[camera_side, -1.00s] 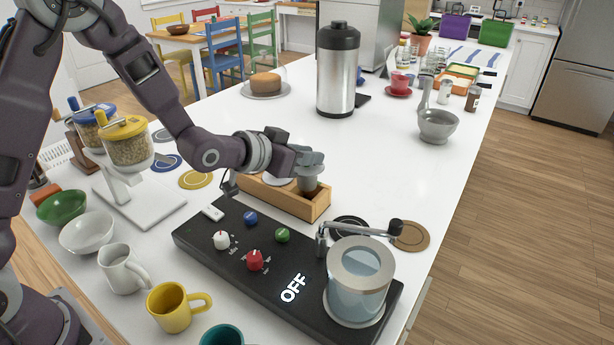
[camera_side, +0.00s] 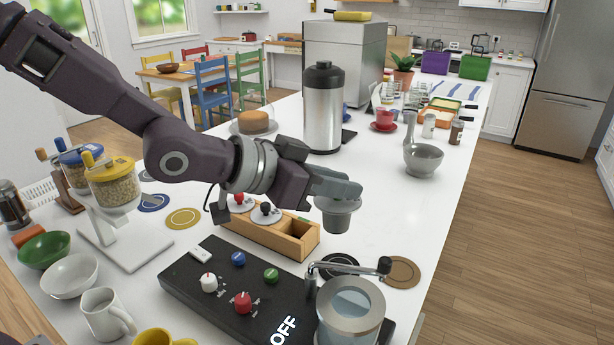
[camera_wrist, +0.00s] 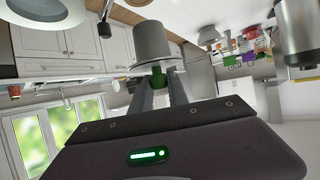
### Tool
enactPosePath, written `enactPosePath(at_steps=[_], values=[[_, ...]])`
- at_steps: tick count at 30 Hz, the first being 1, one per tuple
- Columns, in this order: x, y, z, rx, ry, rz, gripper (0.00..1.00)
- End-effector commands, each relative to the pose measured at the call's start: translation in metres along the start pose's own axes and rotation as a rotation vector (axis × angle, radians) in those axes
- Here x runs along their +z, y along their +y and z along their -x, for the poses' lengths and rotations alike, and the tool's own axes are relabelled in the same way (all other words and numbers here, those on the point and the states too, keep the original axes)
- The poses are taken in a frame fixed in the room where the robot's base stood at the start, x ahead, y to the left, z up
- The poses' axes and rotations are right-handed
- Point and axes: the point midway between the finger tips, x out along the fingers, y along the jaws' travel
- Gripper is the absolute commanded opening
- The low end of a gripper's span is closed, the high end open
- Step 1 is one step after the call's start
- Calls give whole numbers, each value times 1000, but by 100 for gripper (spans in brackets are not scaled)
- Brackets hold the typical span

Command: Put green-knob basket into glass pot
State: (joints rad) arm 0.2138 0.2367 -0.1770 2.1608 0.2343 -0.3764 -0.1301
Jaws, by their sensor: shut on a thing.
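My gripper (camera_side: 338,187) is shut on the green-knob basket (camera_side: 337,217), a grey metal cup hanging below the fingers. In the wrist view the basket (camera_wrist: 154,44) shows beyond the fingertips, with its green knob (camera_wrist: 157,79) between them. The basket is in the air, clear of the wooden box and above and behind the glass pot. The glass pot (camera_side: 350,312) stands at the right end of the black control panel, with a metal rim and an open-looking top. A metal crank arm with a dark knob (camera_side: 384,266) extends behind and over its rim.
The wooden box (camera_side: 270,237) holds a red-knob lid (camera_side: 239,199) and a black-knob lid (camera_side: 266,209); its right compartment is empty. The control panel (camera_side: 225,285) reads OFF. A tall steel dispenser (camera_side: 322,110) and a grey mortar (camera_side: 424,160) stand farther back. Counter right of the basket is clear.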

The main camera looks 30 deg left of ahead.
Motion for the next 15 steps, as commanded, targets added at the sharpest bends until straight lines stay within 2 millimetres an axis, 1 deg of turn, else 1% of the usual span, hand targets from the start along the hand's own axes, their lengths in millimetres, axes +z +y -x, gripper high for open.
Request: enactPosePath(at_steps=[1,3,6,10,15], values=[[-8,25,12,44,7,-23,0],[-13,56,27,98,5,-50,0],[-17,87,45,155,4,-76,0],[-18,107,58,192,1,-93,0],[-10,111,57,204,-3,-93,0]])
